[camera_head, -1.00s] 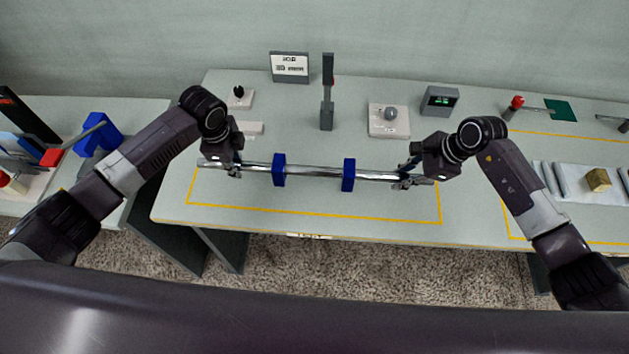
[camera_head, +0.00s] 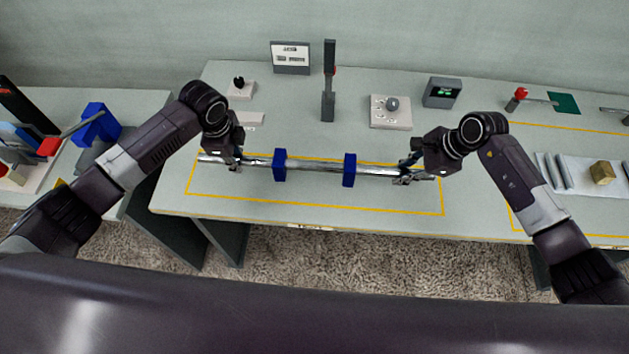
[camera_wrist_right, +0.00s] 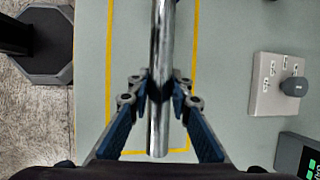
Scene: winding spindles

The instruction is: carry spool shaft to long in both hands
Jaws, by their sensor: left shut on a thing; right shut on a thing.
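The spool shaft (camera_head: 318,167) is a long shiny metal rod. It lies roughly level across the yellow-outlined area in the head view. My left gripper (camera_head: 236,161) is shut on the shaft near its left end. My right gripper (camera_head: 403,175) is shut on it near its right end. In the right wrist view the shaft (camera_wrist_right: 163,40) runs between the blue fingers of my right gripper (camera_wrist_right: 159,88), and its end sticks out past them. Two blue blocks, a left one (camera_head: 279,165) and a right one (camera_head: 349,170), are at the shaft between my grippers. I cannot tell the shaft's exact height.
Behind the shaft stand a grey post (camera_head: 328,95), a sign (camera_head: 291,57), a knob box (camera_head: 390,112) and a small display (camera_head: 441,93). A side table at left holds a blue bracket (camera_head: 97,124). At right, a white tray (camera_head: 590,188) holds grey rods and a gold block.

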